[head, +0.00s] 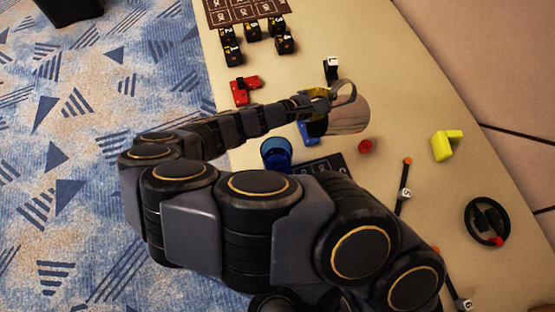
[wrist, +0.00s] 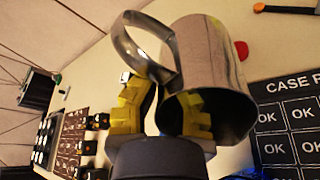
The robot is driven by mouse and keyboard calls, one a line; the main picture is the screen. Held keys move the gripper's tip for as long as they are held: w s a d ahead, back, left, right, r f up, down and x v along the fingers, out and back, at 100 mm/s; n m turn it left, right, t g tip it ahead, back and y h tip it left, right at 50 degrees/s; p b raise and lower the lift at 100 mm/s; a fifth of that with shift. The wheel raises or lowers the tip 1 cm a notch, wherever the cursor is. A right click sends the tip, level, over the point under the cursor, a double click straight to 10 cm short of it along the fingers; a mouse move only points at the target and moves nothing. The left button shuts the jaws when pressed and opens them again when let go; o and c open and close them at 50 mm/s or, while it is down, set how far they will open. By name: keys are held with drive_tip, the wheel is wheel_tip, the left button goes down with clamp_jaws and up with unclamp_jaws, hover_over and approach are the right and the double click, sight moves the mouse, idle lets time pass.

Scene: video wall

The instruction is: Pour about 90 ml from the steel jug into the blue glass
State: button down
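The steel jug (head: 350,118) is a shiny cylinder with a ring handle, to the right of the blue glass in the head view. It fills the middle of the wrist view (wrist: 208,55), leaning, its dark mouth towards the lower right and its handle at upper left. My gripper (head: 322,98) has yellow fingers on the jug at its handle side; they also show in the wrist view (wrist: 165,108). The exact contact is partly hidden. The blue glass (head: 276,152) stands upright beyond my arm links, apart from the jug. I cannot make out any liquid level.
A dark card (head: 328,165) lies by the glass, with a red knob (head: 365,146) nearby. A red block (head: 243,90), several black cubes (head: 252,32), a yellow block (head: 446,145) and a black ring (head: 487,222) are on the table. Bare tabletop lies right of the jug.

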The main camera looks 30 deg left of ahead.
sight(347, 120)
drive_tip(key=shift+w+d+r+g, duration=0.25)
drive_tip(key=shift+w+g, duration=0.05)
drive_tip(key=shift+w, duration=0.05)
drive_tip(key=shift+w+d+f+g+b, duration=0.1)
drive_tip(key=shift+d+f+g+b, duration=0.25)
drive_tip(key=shift+d+f+g, duration=0.3)
drive_tip(key=d+f+g, duration=0.1)
drive_tip(key=g, duration=0.1)
drive_tip(key=d+f+m+g+y+b, duration=0.1)
drive_tip(key=f+g, duration=0.1)
drive_tip(key=shift+w+d+f+m+g, duration=0.1)
drive_tip(key=shift+d+f+m+g, duration=0.05)
drive_tip(key=shift+d+m+g, duration=0.15)
drive_tip(key=shift+d+f+m+g+y+b, duration=0.25)
drive_tip(key=shift+f+m+g+y+b, duration=0.2)
drive_tip(key=shift+g, duration=0.5)
drive_tip(key=shift+w+f+m+g+y+b, duration=0.1)
drive_tip(key=shift+f+m+g+y+b, duration=0.15)
drive_tip(key=shift+g+y, duration=0.25)
drive_tip(key=shift+f+m+g+y+b, duration=0.15)
drive_tip(key=shift+g+y+b, duration=0.15)
drive_tip(key=shift+g, duration=0.3)
drive_tip(key=shift+w+a+f+m+g+y+b, duration=0.1)
drive_tip(key=shift+w+f+m+g+y+b, duration=0.3)
drive_tip(key=shift+g+y, duration=0.45)
drive_tip(key=shift+w+a+f+m+g+y+b, duration=0.15)
drive_tip(key=shift+g+y+b, duration=0.45)
drive_tip(key=shift+y, duration=0.4)
drive_tip(key=shift+d+r, duration=0.1)
drive_tip(key=shift+d, duration=0.05)
